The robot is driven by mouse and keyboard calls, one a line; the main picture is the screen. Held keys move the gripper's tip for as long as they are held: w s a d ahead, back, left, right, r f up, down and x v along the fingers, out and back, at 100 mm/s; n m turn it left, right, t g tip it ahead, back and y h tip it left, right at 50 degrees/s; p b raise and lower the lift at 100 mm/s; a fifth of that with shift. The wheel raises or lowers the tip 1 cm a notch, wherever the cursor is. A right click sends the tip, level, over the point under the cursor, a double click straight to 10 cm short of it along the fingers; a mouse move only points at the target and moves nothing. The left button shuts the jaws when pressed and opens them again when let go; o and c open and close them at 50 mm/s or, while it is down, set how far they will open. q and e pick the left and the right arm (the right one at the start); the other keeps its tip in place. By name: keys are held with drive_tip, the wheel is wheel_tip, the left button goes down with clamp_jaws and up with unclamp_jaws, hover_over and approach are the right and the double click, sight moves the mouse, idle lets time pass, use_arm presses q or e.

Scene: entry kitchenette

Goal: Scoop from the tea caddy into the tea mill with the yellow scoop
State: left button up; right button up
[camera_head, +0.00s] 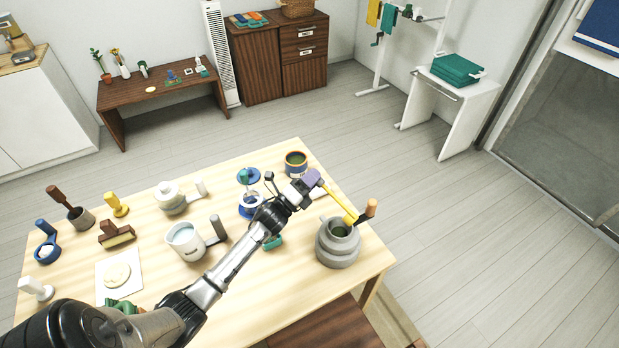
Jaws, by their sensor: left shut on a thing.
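My left gripper (312,179) is shut on the yellow scoop (338,201) by its handle end. The scoop slants down to the right, and its bowl end is at the upper rim of the grey tea mill (337,253), near the mill's wooden crank knob. I cannot tell whether the scoop touches the mill or holds anything. Green stuff shows in the mill's top opening. The tea caddy, which looks like the round blue and orange tin (296,160) with green contents, stands open behind the gripper. My right gripper is not in view.
The pale wood table (148,210) also bears a white pitcher (185,242), a lidded white pot (170,197), a blue-lidded jar (249,205), a brown brush (116,234) and a white board with dough (103,290). The table's right edge is close to the mill.

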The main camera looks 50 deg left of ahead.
use_arm(q)
drive_tip(key=d+r+m+h+p, duration=0.1)
drive_tip(key=d+r+m+p, duration=0.1)
drive_tip(key=r+m, duration=0.1)
drive_tip(key=d+r+m+h+p, duration=0.1)
drive_tip(key=m+p, duration=0.1)
drive_tip(key=shift+w+d+r+g+h, duration=0.1)
drive_tip(key=shift+w+r+g+h, duration=0.1)
drive_tip(key=shift+g+h, duration=0.15)
drive_tip(key=d+r+m+p, duration=0.1)
drive_tip(key=d+m+p, duration=0.1)
drive_tip(key=d+m+g+h+p, duration=0.1)
drive_tip(key=d+m+p, duration=0.1)
drive_tip(key=d+r+m+g+p, duration=0.1)
drive_tip(key=d+m+p, duration=0.1)
drive_tip(key=shift+w+r+h, duration=0.3)
drive_tip(key=shift+w+h, duration=0.05)
drive_tip(key=d+m+g+p, duration=0.2)
drive_tip(key=d+m+p, duration=0.2)
drive_tip(key=d+m, duration=0.2)
drive_tip(key=shift+w+d+r+p, duration=0.1)
drive_tip(key=shift+w+r+p, duration=0.1)
drive_tip(key=shift+r+p, duration=1)
drive_tip(key=shift+w+d+r+p, duration=0.1)
drive_tip(key=shift+w+r+p, duration=0.1)
drive_tip(key=shift+r+p, duration=1)
